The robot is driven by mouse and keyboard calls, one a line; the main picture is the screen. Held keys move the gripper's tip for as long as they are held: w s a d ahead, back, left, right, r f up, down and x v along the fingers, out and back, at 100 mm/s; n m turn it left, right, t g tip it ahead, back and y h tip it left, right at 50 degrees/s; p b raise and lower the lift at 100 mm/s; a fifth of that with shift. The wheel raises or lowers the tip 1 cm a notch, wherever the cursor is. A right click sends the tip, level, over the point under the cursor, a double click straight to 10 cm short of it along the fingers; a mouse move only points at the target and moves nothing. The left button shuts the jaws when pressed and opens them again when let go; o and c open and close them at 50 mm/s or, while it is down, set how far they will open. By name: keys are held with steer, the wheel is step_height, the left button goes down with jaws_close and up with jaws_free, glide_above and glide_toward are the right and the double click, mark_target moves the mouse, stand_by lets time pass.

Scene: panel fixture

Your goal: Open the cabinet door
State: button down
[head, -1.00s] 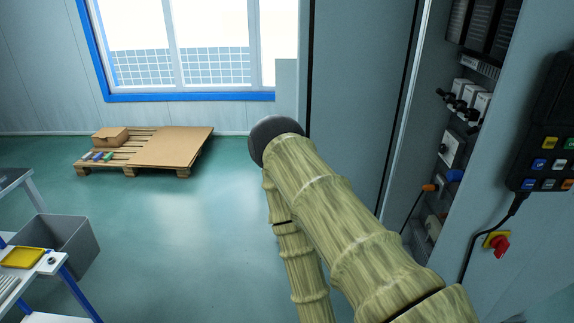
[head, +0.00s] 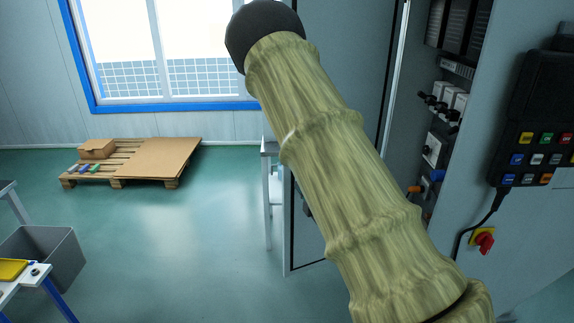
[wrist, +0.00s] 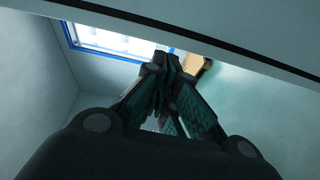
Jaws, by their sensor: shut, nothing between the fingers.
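The cabinet door (head: 345,48) is a grey panel with a dark edge strip, standing open in the head view. To its right the cabinet interior (head: 432,150) shows switches and breakers. My arm crosses in front of the door and hides much of it. In the wrist view my gripper (wrist: 165,68) is shut and empty, its dark fingers together. A pale panel with a black strip (wrist: 190,32) runs across the top of that view, probably the door; I cannot tell whether the fingers touch it. My gripper does not show in the head view.
A control box (head: 535,130) with coloured buttons and a red rotary switch (head: 484,240) are on the cabinet's right face. A pallet (head: 150,160) lies on the floor below the window. A grey bin (head: 62,255) stands at left. The floor between is clear.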

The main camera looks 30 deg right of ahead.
steer(key=w+d+p, duration=0.1)
steer(key=w+p, duration=0.2)
steer(key=w, duration=0.4)
steer(key=w+d+r+p, duration=0.1)
steer(key=w+p, duration=0.2)
steer(key=w, duration=0.4)
steer(key=shift+d, duration=0.25)
steer(key=shift+w, duration=0.15)
